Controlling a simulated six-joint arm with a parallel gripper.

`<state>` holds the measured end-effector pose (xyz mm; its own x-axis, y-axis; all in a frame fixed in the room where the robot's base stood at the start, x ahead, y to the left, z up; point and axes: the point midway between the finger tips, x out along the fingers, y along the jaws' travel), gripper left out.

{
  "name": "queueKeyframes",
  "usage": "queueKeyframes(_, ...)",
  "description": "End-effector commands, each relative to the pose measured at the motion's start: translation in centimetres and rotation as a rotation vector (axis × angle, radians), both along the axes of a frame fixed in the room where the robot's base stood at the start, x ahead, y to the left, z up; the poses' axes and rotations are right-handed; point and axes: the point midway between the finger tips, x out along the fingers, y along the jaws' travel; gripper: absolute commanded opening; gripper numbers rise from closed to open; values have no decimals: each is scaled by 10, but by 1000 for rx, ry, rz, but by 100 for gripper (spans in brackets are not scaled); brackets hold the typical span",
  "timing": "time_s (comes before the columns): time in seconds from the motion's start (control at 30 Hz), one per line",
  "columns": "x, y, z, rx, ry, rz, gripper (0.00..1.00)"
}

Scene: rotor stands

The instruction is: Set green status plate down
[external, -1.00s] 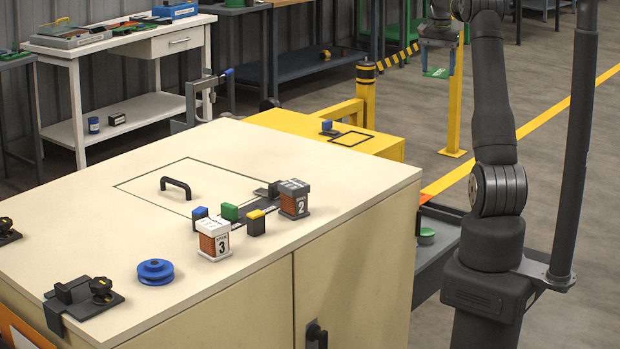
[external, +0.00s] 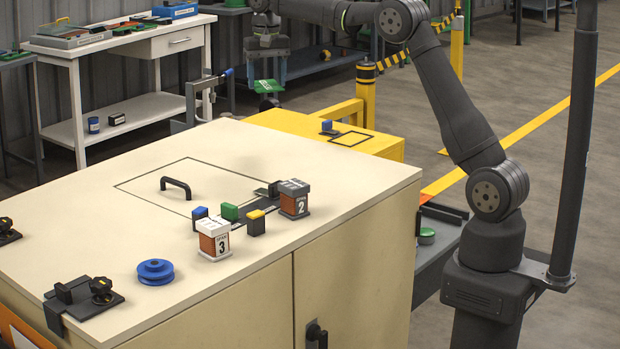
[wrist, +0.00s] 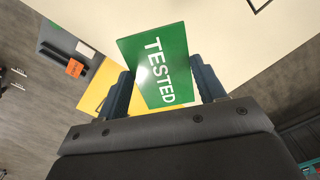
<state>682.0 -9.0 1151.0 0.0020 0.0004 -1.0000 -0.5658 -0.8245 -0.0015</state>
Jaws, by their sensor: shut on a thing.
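My gripper (external: 268,88) is shut on the green status plate (external: 267,86). In the external view it hangs high, beyond the back edge of the cream cabinet. In the wrist view the plate (wrist: 160,68) sits between the two fingers, and its face reads "TESTED" in white.
The cream cabinet top (external: 100,232) holds a black handle (external: 175,186), small blocks, stand 3 (external: 213,240), stand 2 (external: 294,199) and a blue pulley (external: 155,272). A yellow cabinet (external: 385,146) with a black outlined square stands behind. A yellow-black post (external: 366,90) rises near the arm.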

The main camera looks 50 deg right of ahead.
Motion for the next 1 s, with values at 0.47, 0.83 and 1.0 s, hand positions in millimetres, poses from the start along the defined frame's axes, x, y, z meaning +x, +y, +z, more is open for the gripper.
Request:
queueKeyframes(0.47,-20,264,-3,0,-1,349,40)
queueKeyframes(0.83,-80,407,-6,1,-1,545,40)
queueKeyframes(1.0,-98,439,-7,0,-1,591,40)
